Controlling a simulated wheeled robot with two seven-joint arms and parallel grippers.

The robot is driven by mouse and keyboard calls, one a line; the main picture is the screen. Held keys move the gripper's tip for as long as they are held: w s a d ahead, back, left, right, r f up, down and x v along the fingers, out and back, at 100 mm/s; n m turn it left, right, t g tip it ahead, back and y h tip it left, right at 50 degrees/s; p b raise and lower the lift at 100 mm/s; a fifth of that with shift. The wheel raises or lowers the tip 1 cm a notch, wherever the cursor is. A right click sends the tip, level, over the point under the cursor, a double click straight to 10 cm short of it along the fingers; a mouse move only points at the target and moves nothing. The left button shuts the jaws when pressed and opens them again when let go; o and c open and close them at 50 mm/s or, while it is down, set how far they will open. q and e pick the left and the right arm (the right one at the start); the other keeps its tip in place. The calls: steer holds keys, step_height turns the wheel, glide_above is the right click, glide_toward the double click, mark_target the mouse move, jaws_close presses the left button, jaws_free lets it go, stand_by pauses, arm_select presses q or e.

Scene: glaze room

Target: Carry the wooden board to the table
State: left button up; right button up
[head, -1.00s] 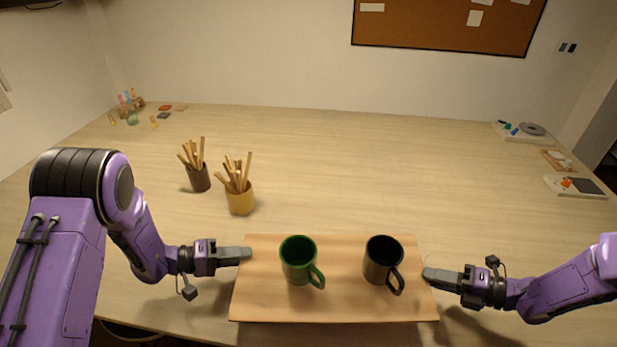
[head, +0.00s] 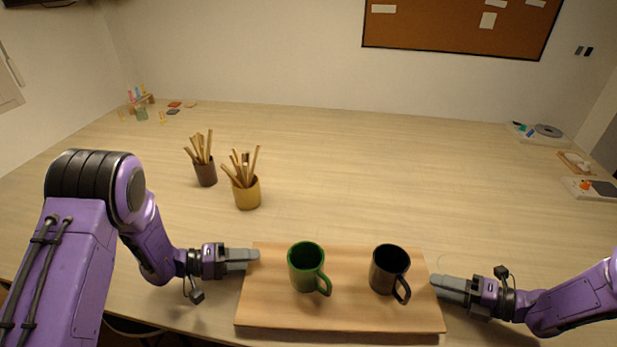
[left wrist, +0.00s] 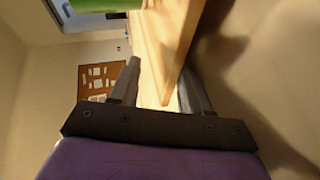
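The wooden board (head: 336,317) is a flat, light-brown rectangle in the lower middle of the head view, roughly level, over the near part of the table (head: 400,180). My left gripper (head: 250,258) is at its left edge. In the left wrist view the board (left wrist: 165,50) runs between the two fingers (left wrist: 155,92), which are shut on it. My right gripper (head: 437,284) is at the board's right edge and appears closed on it; its fingertips are small here. A green mug (head: 306,268) and a black mug (head: 388,270) stand upright on the board. I cannot tell whether the board touches the table.
A brown cup (head: 206,174) and a yellow cup (head: 247,194), both holding wooden sticks, stand behind the board to the left. Small items lie at the far left and far right edges. The middle and back of the table are clear.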

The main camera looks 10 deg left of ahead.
arm_select(q)
steer(key=shift+r, duration=0.1)
arm_select(e)
steer(key=shift+s+r, duration=0.1)
arm_select(q)
steer(key=v, duration=1.2)
steer(key=shift+a, duration=0.1)
arm_select(e)
steer(key=shift+d, duration=0.15)
steer(key=v, duration=1.1)
steer(key=shift+s+d+r, duration=0.2)
steer(key=shift+d, duration=0.1)
arm_select(q)
steer(key=shift+s, duration=0.1)
